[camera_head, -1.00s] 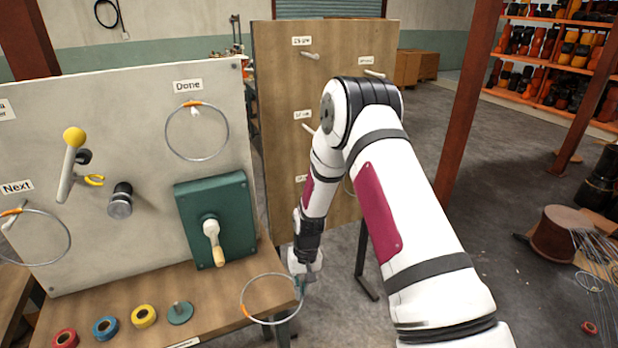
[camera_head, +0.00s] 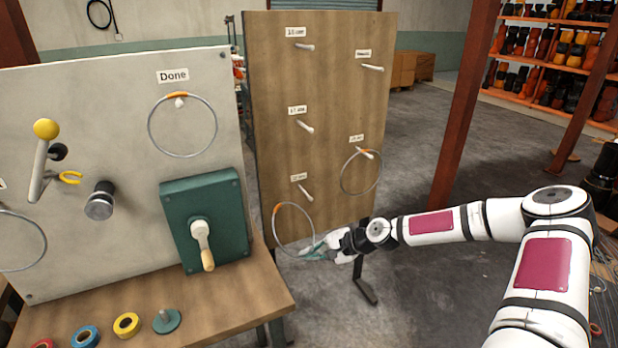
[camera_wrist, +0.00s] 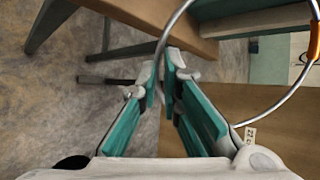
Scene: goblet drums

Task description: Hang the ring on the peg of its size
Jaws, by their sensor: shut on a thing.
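My gripper (camera_head: 322,247) is shut on a thin metal ring (camera_head: 287,204) with an orange band, and holds it upright before the lower left of the wooden peg board (camera_head: 265,90). In the wrist view the ring (camera_wrist: 163,48) passes between the teal fingers (camera_wrist: 172,85). The board has labelled pegs: upper left (camera_head: 305,47), upper right (camera_head: 373,68), middle left (camera_head: 305,126), lower left (camera_head: 305,192), and one at right (camera_head: 366,153) with a ring (camera_head: 343,182) hanging on it. The held ring is just below and left of the lower left peg. The labels are too small to read surely.
A white panel (camera_head: 120,100) at left has a "Done" peg with a ring (camera_head: 150,135), a lever, and a teal crank box (camera_head: 235,215). The wooden bench (camera_head: 235,300) holds tape rolls. Open floor lies right of the board.

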